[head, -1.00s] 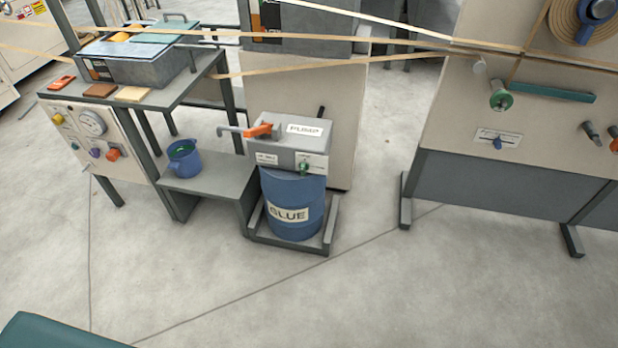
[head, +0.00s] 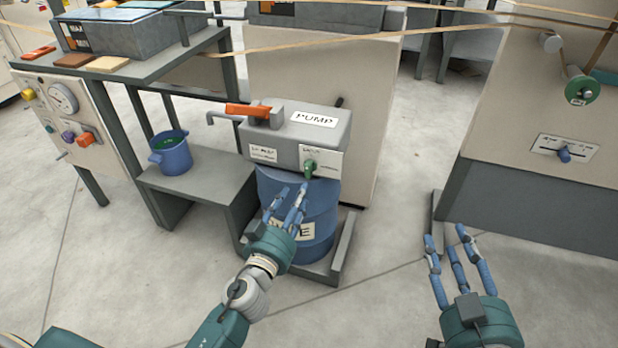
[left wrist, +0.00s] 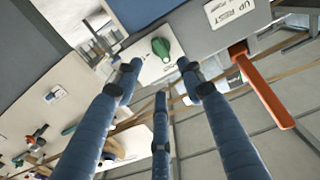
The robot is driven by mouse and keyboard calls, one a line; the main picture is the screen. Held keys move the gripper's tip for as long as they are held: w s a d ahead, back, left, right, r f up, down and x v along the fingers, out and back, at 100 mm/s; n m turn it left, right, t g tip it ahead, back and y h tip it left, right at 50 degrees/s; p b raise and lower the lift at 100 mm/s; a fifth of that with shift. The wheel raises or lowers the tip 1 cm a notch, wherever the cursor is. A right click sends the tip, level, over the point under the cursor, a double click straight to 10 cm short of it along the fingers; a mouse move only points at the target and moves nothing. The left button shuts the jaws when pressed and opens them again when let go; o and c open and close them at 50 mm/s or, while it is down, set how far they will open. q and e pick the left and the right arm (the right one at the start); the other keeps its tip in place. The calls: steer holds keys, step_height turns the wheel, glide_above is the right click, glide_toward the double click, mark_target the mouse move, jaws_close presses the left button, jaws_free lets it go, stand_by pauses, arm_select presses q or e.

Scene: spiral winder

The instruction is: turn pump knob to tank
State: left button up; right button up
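The pump (head: 318,124) is a grey box marked PUMP on top of a blue glue drum (head: 320,212). Its green knob (head: 309,168) is on a white label on the front face. In the left wrist view the green knob (left wrist: 161,47) shows just beyond the spread fingertips. My left gripper (head: 287,197) is in front of the drum, just below the knob, with its fingers apart and empty; I see no contact with the knob. My right gripper (head: 450,236) is open and empty over the floor at the right.
An orange lever (head: 248,110) sits on the pump's top left; it also shows in the left wrist view (left wrist: 262,88). A blue bucket (head: 171,153) stands on a low shelf (head: 205,186) at left. A panel machine (head: 550,110) stands at right. Floor between is clear.

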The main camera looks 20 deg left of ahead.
mark_target(309, 172)
arm_select(q)
steer(key=w, duration=0.9)
steer(key=shift+w+d, duration=0.1)
steer(key=shift+w, duration=0.05)
steer(key=shift+c, duration=0.2)
jaws_close()
